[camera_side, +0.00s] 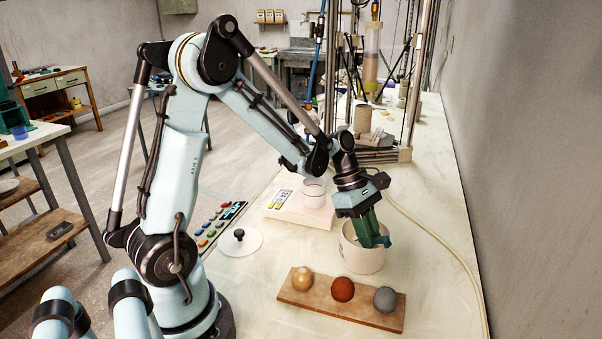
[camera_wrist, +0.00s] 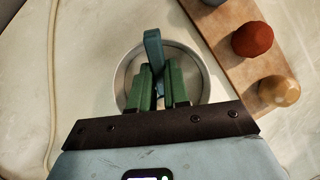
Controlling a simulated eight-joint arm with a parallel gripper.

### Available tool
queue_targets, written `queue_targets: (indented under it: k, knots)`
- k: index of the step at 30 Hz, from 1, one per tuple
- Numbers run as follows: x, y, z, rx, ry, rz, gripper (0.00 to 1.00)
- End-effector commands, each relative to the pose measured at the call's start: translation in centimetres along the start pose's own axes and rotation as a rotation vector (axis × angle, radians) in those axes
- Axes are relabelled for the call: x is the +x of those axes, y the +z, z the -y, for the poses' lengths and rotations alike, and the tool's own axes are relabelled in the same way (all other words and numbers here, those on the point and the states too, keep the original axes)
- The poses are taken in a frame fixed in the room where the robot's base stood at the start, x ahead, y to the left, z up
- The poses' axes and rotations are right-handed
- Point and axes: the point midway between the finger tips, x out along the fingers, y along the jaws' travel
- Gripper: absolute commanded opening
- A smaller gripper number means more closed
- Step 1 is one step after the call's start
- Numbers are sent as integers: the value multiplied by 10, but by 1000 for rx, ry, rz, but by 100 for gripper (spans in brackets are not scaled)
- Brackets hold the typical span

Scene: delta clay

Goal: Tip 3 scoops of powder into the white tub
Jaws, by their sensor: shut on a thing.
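My gripper (camera_side: 372,232) points down over a wide white round pot (camera_side: 361,257), with its green fingers at the mouth. In the wrist view, the fingers (camera_wrist: 160,88) are shut on a blue-green scoop (camera_wrist: 153,50), and the pot's rim (camera_wrist: 202,72) circles them. The scoop's bowl is not clearly seen. A smaller pale, partly see-through tub (camera_side: 314,193) stands on a flat white scale (camera_side: 292,212), behind and left of the pot. I cannot tell which vessel is the task's white tub. No powder can be made out.
A wooden board (camera_side: 330,309) with gold, red and grey balls lies in front of the pot. A white lid with a black knob (camera_side: 239,236) lies to the left, by a button panel (camera_side: 220,220). A pale hose (camera_side: 455,250) runs along the right.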

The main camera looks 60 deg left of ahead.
Motion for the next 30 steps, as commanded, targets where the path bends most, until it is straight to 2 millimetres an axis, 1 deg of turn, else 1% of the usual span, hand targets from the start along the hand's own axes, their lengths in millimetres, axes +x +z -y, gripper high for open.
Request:
queue_targets:
  k: [5,30]
  knots:
    - [-5,2,0,1,0,-4,0]
    - [-58,32,0,0,0,0,0]
